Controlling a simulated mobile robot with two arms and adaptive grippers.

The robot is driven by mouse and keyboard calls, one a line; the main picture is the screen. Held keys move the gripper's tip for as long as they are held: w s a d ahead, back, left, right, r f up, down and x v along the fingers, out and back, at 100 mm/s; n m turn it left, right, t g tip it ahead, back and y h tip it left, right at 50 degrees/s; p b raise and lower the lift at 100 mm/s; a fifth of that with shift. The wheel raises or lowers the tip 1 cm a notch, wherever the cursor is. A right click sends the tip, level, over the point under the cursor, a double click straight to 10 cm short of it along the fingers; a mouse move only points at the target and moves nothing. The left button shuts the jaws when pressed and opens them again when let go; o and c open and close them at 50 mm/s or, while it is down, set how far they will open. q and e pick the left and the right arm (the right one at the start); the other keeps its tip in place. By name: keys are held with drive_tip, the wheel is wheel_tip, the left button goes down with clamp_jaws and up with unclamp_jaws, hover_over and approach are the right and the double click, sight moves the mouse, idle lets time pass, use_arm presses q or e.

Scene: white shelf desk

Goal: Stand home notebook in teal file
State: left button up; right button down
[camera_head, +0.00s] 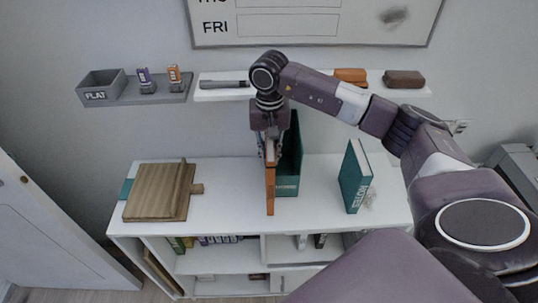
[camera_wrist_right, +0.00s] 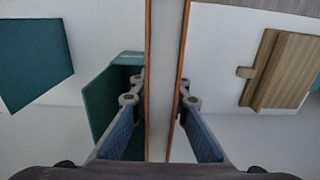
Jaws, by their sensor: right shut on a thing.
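My right gripper (camera_head: 268,140) is shut on an orange-brown notebook (camera_head: 270,190), which it holds upright by the top, edge toward the head camera. In the right wrist view the notebook (camera_wrist_right: 165,70) shows pale pages between two orange cover edges, between the fingers (camera_wrist_right: 161,105). The teal file (camera_head: 288,168) stands on the white desk just behind and right of the notebook, partly hidden by it. In the wrist view the file (camera_wrist_right: 103,100) lies left of the notebook, partly behind a finger. I cannot tell whether the notebook touches the file or desk. My left gripper is not in view.
A teal book (camera_head: 355,178) stands tilted at right on the desk top (camera_head: 320,180). A wooden board (camera_head: 157,192) lies at left on something teal. Wall ledges hold a grey tray (camera_head: 100,88), small bottles, a marker (camera_head: 224,84) and blocks. Clear desk lies between file and book.

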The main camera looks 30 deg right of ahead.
drive_tip(key=shift+w+d+f, duration=0.2)
drive_tip(key=shift+w+f, duration=0.1)
drive_tip(key=c, duration=1.8)
unclamp_jaws()
drive_tip(key=shift+c, duration=0.2)
